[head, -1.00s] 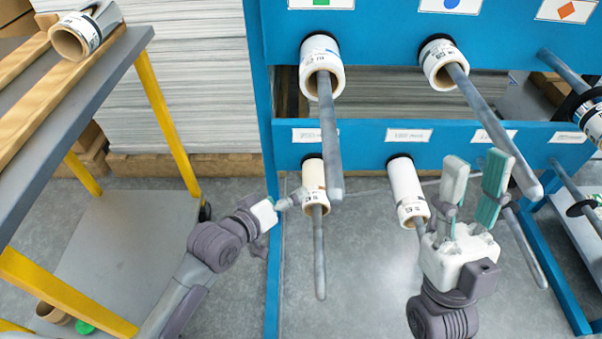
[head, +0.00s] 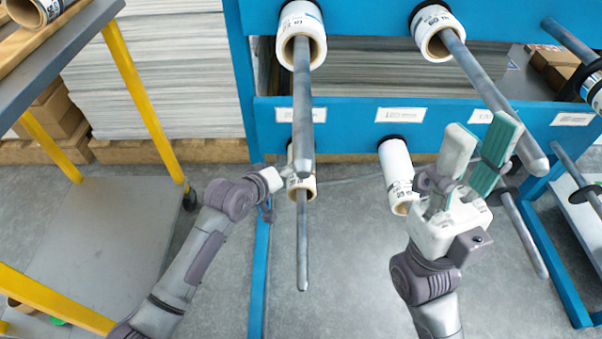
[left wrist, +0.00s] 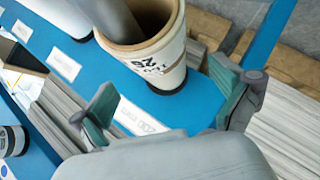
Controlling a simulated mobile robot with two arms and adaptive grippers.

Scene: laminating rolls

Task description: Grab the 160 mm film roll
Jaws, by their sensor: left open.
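White film rolls hang on grey pegs of a blue rack; I cannot read which is the 160 mm one. The lower left roll (head: 309,187) is partly hidden behind an upper peg. My left gripper (head: 283,181) is at its left side, its fingers mostly hidden. In the left wrist view, a white roll (left wrist: 163,62) with black print sits on its peg beyond my open, empty left fingers (left wrist: 170,103). Other rolls hang at upper left (head: 301,20), upper middle (head: 436,22) and lower middle (head: 396,165).
Long pegs (head: 303,110) stick out toward me between my arms. A blue beam (head: 350,112) carries white size labels; one in the left wrist view (left wrist: 140,116) reads 200. A grey cart (head: 112,230) with yellow legs stands at left, a roll (head: 32,8) on top.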

